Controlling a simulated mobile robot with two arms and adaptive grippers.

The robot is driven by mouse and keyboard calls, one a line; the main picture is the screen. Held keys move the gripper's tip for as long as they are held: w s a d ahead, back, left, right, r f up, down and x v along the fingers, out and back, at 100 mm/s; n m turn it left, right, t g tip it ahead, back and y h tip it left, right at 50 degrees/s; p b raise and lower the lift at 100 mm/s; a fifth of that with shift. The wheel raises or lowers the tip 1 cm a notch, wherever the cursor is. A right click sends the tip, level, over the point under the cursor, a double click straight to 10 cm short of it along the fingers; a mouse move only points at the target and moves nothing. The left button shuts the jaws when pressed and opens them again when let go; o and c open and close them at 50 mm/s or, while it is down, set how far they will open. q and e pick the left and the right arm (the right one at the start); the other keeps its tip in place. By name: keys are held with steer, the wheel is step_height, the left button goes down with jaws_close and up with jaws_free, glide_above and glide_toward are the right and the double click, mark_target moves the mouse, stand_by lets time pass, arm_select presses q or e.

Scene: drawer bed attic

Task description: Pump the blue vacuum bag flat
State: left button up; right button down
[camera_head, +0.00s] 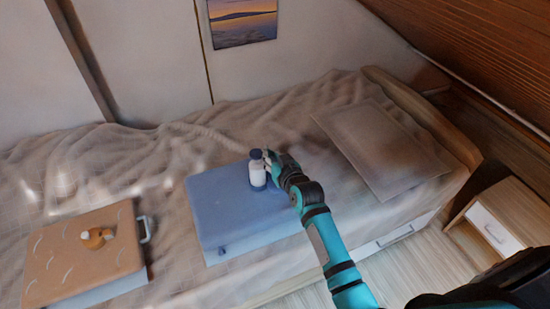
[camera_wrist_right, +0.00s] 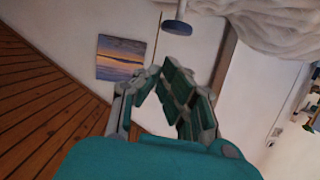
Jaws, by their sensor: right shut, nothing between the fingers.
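The blue vacuum bag (camera_head: 235,215) lies on the bed as a thick, box-like block with a flat top and a small dark fitting on its front side. A white pump with a navy top (camera_head: 257,174) stands upright on the bag; its round knob on a stem shows at the top edge of the right wrist view (camera_wrist_right: 178,26). My right gripper (camera_head: 268,158) is beside the pump's upper part, on its right. Its fingers (camera_wrist_right: 168,80) are shut with nothing between them. I cannot tell whether they touch the pump. My left gripper is not in view.
A brown-topped box (camera_head: 75,255) with an orange item on it and a grey side handle sits on the bed at left. A nightstand (camera_head: 505,225) stands beyond the bed's wooden end. The wall is behind.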

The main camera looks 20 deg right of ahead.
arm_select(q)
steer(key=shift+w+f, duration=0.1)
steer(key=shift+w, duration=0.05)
arm_select(e)
steer(key=v, duration=0.3)
steer(key=shift+s, duration=0.1)
steer(key=shift+d, duration=0.1)
stand_by(2.1)
